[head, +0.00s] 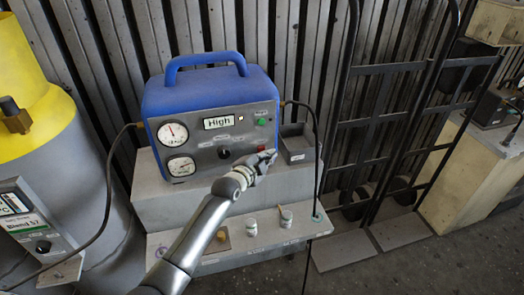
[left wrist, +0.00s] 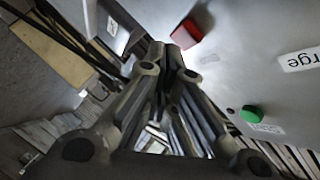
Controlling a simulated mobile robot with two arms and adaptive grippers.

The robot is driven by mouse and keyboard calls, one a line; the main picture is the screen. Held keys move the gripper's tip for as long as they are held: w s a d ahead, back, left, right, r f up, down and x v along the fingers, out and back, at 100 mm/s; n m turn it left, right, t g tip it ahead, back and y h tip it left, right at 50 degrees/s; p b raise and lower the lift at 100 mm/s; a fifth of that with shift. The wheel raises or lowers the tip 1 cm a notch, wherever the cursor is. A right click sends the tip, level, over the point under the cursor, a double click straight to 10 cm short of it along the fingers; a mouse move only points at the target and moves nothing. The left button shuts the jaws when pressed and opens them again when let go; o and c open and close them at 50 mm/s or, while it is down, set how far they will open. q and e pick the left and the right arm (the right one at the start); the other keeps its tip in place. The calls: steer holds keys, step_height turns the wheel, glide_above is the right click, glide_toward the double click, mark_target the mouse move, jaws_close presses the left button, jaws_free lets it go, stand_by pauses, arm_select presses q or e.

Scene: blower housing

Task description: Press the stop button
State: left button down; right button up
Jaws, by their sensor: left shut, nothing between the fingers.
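The blue control box (head: 208,90) stands on a grey step with a grey front panel. A red button (head: 262,149) sits low on the panel's right side, partly hidden by my left gripper (head: 268,156). In the left wrist view the red button (left wrist: 187,34) is square and lies right beside the fingertips of the left gripper (left wrist: 170,50). The fingers are shut and empty. I cannot tell whether they touch the button. A green button (head: 262,122) is above the red one; it also shows in the left wrist view (left wrist: 250,113). My right gripper is not in view.
The panel has two gauges (head: 173,133), a display reading "High" (head: 219,122) and a black knob (head: 224,153). A grey open bin (head: 297,152) stands right of the box. Small jars (head: 286,218) stand on the lower step. A black hand truck (head: 400,120) leans at the right.

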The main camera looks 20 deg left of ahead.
stand_by(0.4)
arm_select(q)
steer(key=shift+w+a, duration=0.1)
steer(key=shift+w, duration=0.05)
steer(key=shift+w+a, duration=0.15)
steer(key=shift+w, duration=0.1)
steer(key=shift+b, duration=0.3)
stand_by(0.3)
steer(key=shift+s+d+p, duration=0.25)
steer(key=shift+s+p, duration=0.2)
steer(key=shift+p, duration=0.05)
